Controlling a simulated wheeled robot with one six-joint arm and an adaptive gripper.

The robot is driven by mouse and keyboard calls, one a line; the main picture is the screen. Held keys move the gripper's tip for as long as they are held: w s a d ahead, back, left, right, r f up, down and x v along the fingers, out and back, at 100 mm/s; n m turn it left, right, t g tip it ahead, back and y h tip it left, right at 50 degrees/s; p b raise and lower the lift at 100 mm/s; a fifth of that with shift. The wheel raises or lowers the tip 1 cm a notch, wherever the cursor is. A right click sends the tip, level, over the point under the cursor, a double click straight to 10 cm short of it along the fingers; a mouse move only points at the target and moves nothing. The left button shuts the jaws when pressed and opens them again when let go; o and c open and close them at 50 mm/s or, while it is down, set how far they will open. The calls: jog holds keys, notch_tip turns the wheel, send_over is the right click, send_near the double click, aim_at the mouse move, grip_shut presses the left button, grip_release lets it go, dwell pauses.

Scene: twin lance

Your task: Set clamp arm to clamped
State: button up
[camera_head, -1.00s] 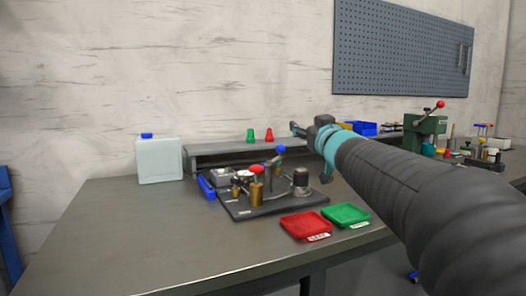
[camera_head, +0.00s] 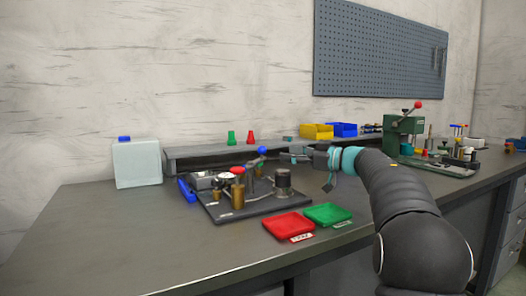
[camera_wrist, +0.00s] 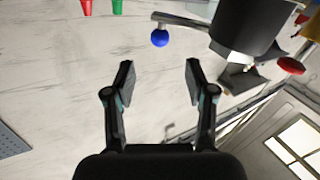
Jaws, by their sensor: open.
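A fixture on a black base plate (camera_head: 232,213) stands on the bench, with a lever ending in a blue ball (camera_head: 262,151). A second knob, red (camera_head: 241,170), sits beside a brass post (camera_head: 238,194). I cannot tell for sure which one belongs to the clamp arm. My gripper (camera_head: 288,157) is just right of the blue ball in the head view, pointing left at about its height. In the wrist view my gripper (camera_wrist: 158,82) is open and empty. The blue ball (camera_wrist: 160,38) is beyond the fingertips, apart from them. The red knob (camera_wrist: 291,66) is at the right.
A dark cylinder (camera_head: 283,184) stands on the plate below my gripper. Red (camera_head: 288,225) and green (camera_head: 327,214) trays lie in front. A grey shelf (camera_head: 205,159) runs behind the fixture. A white jug (camera_head: 137,163) stands left. The bench's front left is clear.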

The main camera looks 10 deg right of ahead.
aim_at(262, 153)
jog(key=x, duration=1)
jog(key=shift+w+a, duration=0.2)
jog(key=shift+w, duration=0.05)
grip_shut()
